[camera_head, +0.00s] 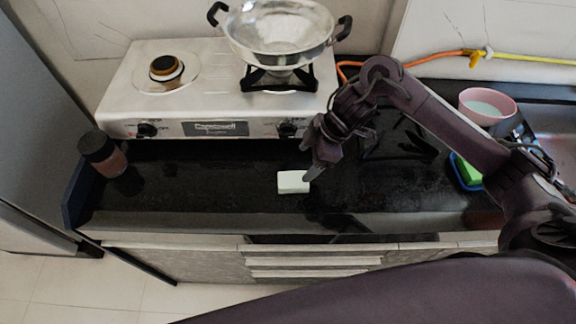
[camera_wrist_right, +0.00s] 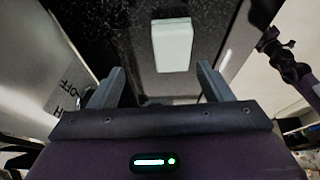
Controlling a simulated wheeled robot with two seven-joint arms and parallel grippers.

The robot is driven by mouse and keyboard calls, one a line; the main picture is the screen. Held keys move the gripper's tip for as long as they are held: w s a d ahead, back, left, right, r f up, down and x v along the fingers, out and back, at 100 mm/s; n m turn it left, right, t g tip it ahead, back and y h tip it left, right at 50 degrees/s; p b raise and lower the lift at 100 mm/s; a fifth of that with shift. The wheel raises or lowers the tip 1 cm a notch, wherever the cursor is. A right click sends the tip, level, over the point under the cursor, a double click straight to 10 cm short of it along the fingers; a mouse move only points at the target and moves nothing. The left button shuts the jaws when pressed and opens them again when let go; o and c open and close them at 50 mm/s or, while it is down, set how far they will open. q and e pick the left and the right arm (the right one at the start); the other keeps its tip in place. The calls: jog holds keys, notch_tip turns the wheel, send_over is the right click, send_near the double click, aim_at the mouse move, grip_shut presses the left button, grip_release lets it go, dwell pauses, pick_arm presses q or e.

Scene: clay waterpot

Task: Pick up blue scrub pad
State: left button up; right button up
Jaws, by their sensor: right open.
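No clearly blue pad shows on the counter. A pale, whitish-green block (camera_head: 293,182) lies flat on the dark counter in front of the stove. It also shows in the right wrist view (camera_wrist_right: 172,46), ahead of the fingers. My right gripper (camera_head: 313,172) is open and empty, above and just right of the block in the head view. In the right wrist view my right gripper (camera_wrist_right: 159,84) has its fingers apart, with the block beyond their tips. A dark purple arm part at the right of the wrist view looks like my left arm; its jaws are too small to tell.
A stove (camera_head: 215,129) with a metal wok (camera_head: 280,28) stands behind. A dark-lidded jar (camera_head: 103,155) is at the left counter end. A pink bowl (camera_head: 487,107) and a green sponge (camera_head: 467,171) in a blue holder are at the right. The counter left of the block is mostly clear.

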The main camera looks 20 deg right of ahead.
aim_at(295, 179)
jog(key=shift+s+d+r, duration=0.1)
jog(key=shift+s+d, duration=0.15)
jog(key=shift+d, duration=0.2)
jog(key=shift+s+a+f, duration=0.15)
jog(key=shift+a+f, duration=0.25)
jog(key=shift+f, duration=0.15)
jog(key=shift+s+a+f, duration=0.15)
jog(key=shift+a+f, duration=0.2)
jog(key=shift+f, duration=0.15)
jog(key=a+f, duration=0.1)
jog(key=a+f+p, duration=0.1)
jog(key=f, duration=0.1)
jog(key=shift+a, duration=0.1)
jog(key=shift+a+f, duration=0.15)
jog(key=shift+f, duration=0.2)
jog(key=shift+w+a+f, duration=0.1)
jog(key=shift+f, duration=0.2)
jog(key=c, duration=1.1)
pick_arm(q)
jog(key=shift+s+a+r, duration=0.1)
jog(key=shift+s+r, duration=0.1)
jog(key=shift+s, duration=0.4)
jog(key=shift+s+r, duration=0.2)
jog(key=shift+s, duration=0.35)
pick_arm(e)
jog(key=shift+r, duration=0.1)
